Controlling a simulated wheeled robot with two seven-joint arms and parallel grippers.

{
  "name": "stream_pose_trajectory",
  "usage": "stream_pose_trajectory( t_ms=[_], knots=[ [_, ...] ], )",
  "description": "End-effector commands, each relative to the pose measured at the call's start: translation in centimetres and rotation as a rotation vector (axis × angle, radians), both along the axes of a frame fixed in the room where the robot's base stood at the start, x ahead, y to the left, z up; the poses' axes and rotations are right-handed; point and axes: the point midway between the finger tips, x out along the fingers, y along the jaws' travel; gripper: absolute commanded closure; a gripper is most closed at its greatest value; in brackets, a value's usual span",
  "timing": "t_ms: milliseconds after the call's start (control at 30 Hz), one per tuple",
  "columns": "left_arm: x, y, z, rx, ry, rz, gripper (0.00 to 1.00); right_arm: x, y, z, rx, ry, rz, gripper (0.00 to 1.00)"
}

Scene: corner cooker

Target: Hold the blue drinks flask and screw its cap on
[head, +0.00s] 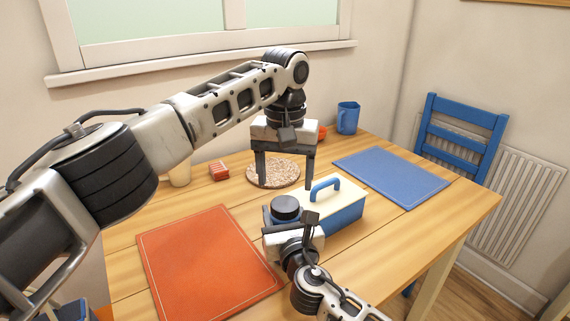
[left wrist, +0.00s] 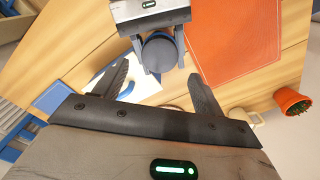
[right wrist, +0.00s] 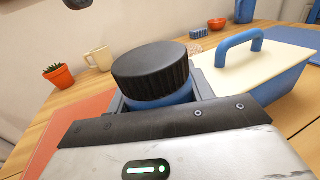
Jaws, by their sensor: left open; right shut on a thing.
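The blue drinks flask (right wrist: 165,100) is upright between the fingers of my right gripper (right wrist: 160,96), which is shut on it. A black ribbed cap (right wrist: 152,70) sits on top of the flask; I cannot tell how tightly it is screwed. In the head view the cap (head: 286,207) shows at the table's middle, with most of the flask hidden by my right gripper (head: 287,228). My left gripper (head: 286,176) is open and empty, pointing down, higher than the cap and behind it. In the left wrist view the capped flask (left wrist: 159,52) lies beyond the open fingers.
A blue lunchbox (head: 347,217) with a cream lid and blue handle stands close to the right of the flask. An orange mat (head: 205,262) lies left, a blue mat (head: 390,176) right.

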Motion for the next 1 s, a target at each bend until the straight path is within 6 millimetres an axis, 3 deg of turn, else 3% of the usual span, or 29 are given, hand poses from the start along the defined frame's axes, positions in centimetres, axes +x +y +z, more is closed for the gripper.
stream_pose_trajectory(
  t_ms=[100, 333, 767, 900, 933, 1000],
  knots=[
    [0.0, 0.1, -2.2, 0.002, 0.003, 0.001, 0.3, 0.0, -0.1, -0.2, -0.003, 0.002, -0.002, 1.0],
    [0.0, 0.0, -5.1, 0.0, 0.002, 0.0, 0.3, 0.0, -0.1, -0.2, -0.003, 0.002, -0.002, 1.0],
    [0.0, 0.0, -5.9, -0.001, 0.001, 0.0, 0.3, 0.0, -0.1, -0.2, -0.003, 0.002, -0.002, 1.0],
    [0.0, 0.0, -5.9, -0.001, 0.001, 0.0, 0.69, 0.0, -0.1, -0.2, -0.003, 0.002, -0.002, 1.0],
    [0.0, 0.0, -5.9, -0.001, 0.001, 0.0, 0.75, 0.0, -0.1, -0.2, -0.003, 0.002, -0.002, 1.0],
    [0.0, 0.0, -5.9, -0.001, 0.001, 0.0, 0.75, 0.0, -0.1, -0.2, -0.003, 0.002, -0.002, 1.0]
  ],
)
